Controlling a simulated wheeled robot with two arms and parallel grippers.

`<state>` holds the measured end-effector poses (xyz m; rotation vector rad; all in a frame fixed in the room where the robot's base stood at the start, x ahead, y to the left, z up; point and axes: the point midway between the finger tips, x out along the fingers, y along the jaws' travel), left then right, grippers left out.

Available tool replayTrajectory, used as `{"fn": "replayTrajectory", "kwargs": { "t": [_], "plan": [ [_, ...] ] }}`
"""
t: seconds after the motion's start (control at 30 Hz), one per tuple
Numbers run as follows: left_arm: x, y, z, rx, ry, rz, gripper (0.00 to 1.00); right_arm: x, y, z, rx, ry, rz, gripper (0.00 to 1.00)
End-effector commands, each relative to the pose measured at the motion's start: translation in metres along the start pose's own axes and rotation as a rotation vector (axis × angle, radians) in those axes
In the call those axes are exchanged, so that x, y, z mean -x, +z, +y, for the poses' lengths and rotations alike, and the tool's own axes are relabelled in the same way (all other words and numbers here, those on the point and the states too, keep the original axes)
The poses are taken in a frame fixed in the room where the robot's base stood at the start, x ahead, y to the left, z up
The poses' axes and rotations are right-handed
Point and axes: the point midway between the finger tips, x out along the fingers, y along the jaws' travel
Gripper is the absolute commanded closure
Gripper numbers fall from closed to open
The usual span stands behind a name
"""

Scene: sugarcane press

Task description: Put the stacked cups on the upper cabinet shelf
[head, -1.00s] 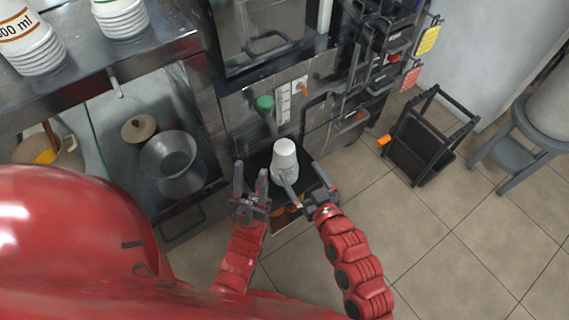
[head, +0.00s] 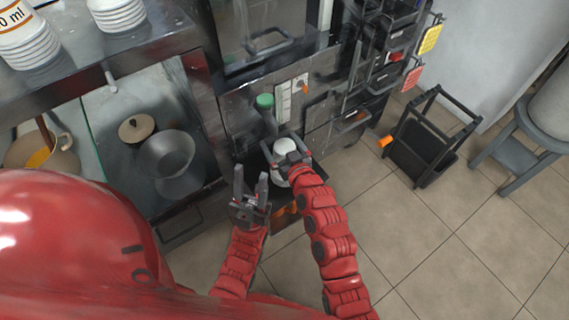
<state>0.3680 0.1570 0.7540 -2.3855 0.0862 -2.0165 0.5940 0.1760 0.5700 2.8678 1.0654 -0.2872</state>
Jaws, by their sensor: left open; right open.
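A white cup stack (head: 282,177) stands on a dark ledge of the press machine, in the middle of the head view. My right gripper (head: 286,150) is over the cup stack and hides much of it; its fingers are open, and I cannot tell whether they touch the cups. My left gripper (head: 249,185) is open and empty, just left of the stack. More stacked white cups stand on the metal cabinet's upper shelf (head: 160,30): one stack (head: 28,40) at the far left and another (head: 117,12) to its right.
Below the shelf, the cabinet holds a grey metal pot (head: 168,160), a lid (head: 136,127) and a beige pot (head: 42,152). The press machine (head: 300,95) with a green knob (head: 265,101) stands behind the cups.

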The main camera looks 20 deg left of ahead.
Motion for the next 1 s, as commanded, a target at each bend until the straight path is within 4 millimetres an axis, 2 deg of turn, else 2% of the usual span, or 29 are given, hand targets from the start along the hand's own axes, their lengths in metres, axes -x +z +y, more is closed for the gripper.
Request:
{"fn": "replayTrajectory", "kwargs": {
  "t": [0.2, 0.77, 1.0],
  "plan": [
    [0.0000, 0.0000, 0.0000, 0.000, 0.000, 0.000, 0.55, -0.0017, 0.0001, -0.0001, 0.001, 0.000, -0.001, 0.00],
    [0.0000, 0.0000, 0.0000, 0.000, 0.000, 0.000, 0.55, -0.0015, 0.0003, 0.0000, 0.001, 0.000, -0.001, 1.00],
    [0.0000, 0.0000, 0.0000, 0.000, 0.000, 0.000, 0.55, -0.0014, 0.0003, 0.0000, 0.001, 0.000, -0.002, 1.00]
  ]
}}
